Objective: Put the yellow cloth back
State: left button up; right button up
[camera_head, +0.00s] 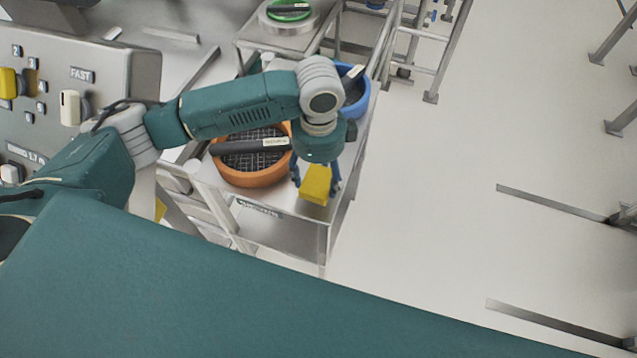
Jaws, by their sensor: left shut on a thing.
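The yellow cloth (316,184) is a small yellow block-like shape near the front right corner of a metal cart. My left gripper (317,178) points down at it from above, with its blue fingers on either side, and is shut on it. I cannot tell whether the cloth touches the cart top or hangs just above it. My right gripper is not in view.
An orange round bin (250,181) with a dark mesh and black handle stands on the cart (285,202), left of the cloth. A blue bin (357,101) stands behind. A control panel (75,80) is at left. Open floor lies right.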

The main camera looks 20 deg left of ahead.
aim_at(319, 186)
pick_arm(q)
jog(key=shift+f, duration=2.2)
jog(key=o, duration=1)
jog(key=shift+f, duration=0.15)
notch_tip(319, 186, up, 12)
jog(key=shift+r+b, duration=0.15)
jog(key=shift+b, duration=0.4)
